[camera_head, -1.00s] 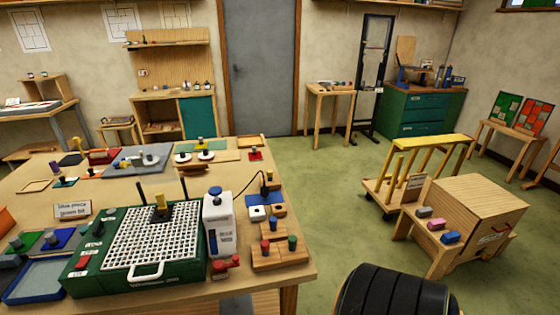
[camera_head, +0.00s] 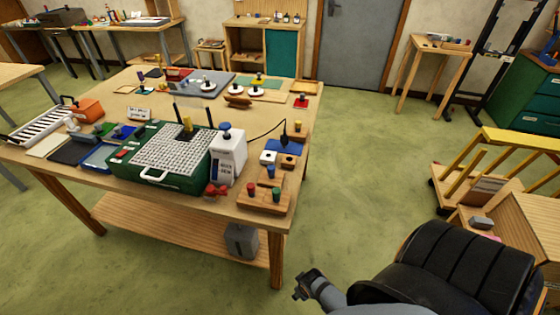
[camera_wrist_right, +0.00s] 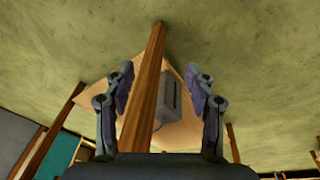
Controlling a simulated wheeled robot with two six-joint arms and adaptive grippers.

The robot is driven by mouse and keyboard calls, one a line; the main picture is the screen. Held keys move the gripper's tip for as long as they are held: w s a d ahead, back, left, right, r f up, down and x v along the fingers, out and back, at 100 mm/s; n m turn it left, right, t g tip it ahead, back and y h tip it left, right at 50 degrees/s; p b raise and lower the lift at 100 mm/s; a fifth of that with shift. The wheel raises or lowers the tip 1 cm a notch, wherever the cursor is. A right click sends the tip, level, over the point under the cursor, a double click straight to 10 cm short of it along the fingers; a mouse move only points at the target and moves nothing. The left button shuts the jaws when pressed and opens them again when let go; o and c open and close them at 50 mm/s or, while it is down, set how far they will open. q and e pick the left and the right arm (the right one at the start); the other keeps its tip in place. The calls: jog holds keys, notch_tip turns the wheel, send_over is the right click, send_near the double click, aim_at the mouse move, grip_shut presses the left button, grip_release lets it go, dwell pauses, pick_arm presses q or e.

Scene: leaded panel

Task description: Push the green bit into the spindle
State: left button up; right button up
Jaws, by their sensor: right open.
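A small green-topped bit (camera_head: 276,194) stands upright in a stepped wooden block (camera_head: 264,204) at the table's front right corner. A red-topped one (camera_head: 251,188) and a blue-topped one (camera_head: 270,171) stand in the same block. A green grinder box with a white grid top (camera_head: 160,177) is left of it, with a yellow and black piece (camera_head: 187,125) on the grid. I cannot tell the spindle for sure. My right gripper (camera_head: 301,286) is low, right of the table's front leg, far from the bit. In the right wrist view it is open and empty (camera_wrist_right: 161,88). My left gripper is out of view.
The table leg (camera_wrist_right: 146,95) and lower shelf (camera_wrist_right: 182,135) with a grey canister (camera_wrist_right: 170,92) lie beyond my right fingers. A yellow-railed trolley (camera_head: 510,140) stands at right.

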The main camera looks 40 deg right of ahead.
jog(key=w+r+p, duration=0.1)
jog(key=w+r, duration=0.3)
jog(key=r, duration=0.6)
pick_arm(q)
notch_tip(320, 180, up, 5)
jog(key=p, duration=0.3)
pick_arm(e)
notch_tip(320, 180, up, 28)
jog(key=n+g+y, duration=0.1)
jog(key=n+g, duration=0.1)
jog(key=n, duration=0.9)
send_over(276, 190)
jog(key=shift+r, duration=0.1)
jog(key=shift+s+f+b, duration=0.1)
jog(key=shift+f+b, duration=0.15)
jog(key=shift+b, duration=0.1)
jog(key=shift+m, duration=0.3)
notch_tip(276, 190, down, 9)
jog(key=b, duration=0.8)
jog(key=shift+r, duration=0.2)
jog(key=shift+f+p, duration=0.55)
jog(key=shift+p, duration=0.25)
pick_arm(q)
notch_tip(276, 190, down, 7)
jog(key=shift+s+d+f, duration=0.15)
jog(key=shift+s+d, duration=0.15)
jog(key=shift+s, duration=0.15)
pick_arm(e)
jog(key=shift+f, duration=0.1)
jog(key=shift+c, duration=0.2)
